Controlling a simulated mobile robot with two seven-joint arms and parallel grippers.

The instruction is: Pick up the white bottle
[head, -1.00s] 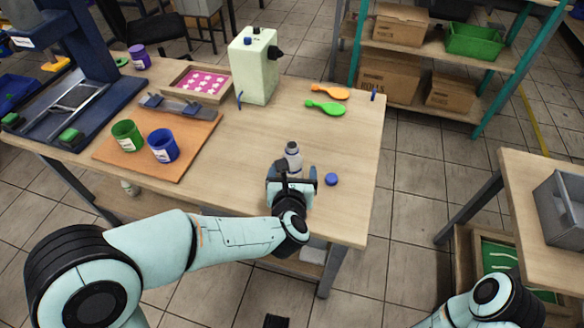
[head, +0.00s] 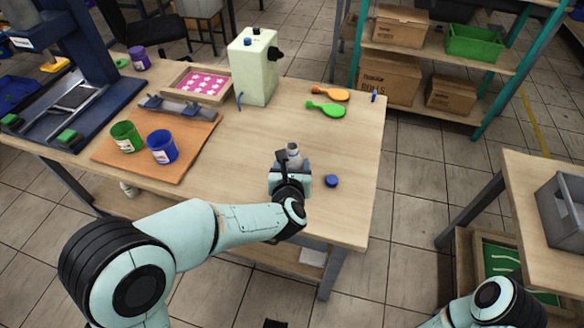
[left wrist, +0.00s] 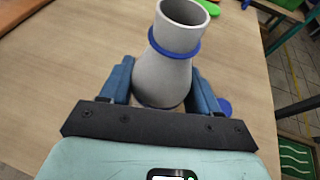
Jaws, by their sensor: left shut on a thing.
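The white bottle (head: 293,153) stands open-topped near the front right of the wooden table, partly hidden by my left gripper in the head view. In the left wrist view the bottle (left wrist: 163,72) looks light grey, with a blue ring around its neck. My left gripper (left wrist: 160,88) is shut on the bottle, with one blue finger on each side of its body. In the head view my left gripper (head: 291,170) is low over the table. Part of my right arm shows at the bottom right, but its gripper is out of view.
A blue cap (head: 331,181) lies just right of my left gripper. Green (head: 126,137) and blue (head: 162,146) cups stand on a brown board (head: 185,165) to the left. The table (head: 240,150) is clear between.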

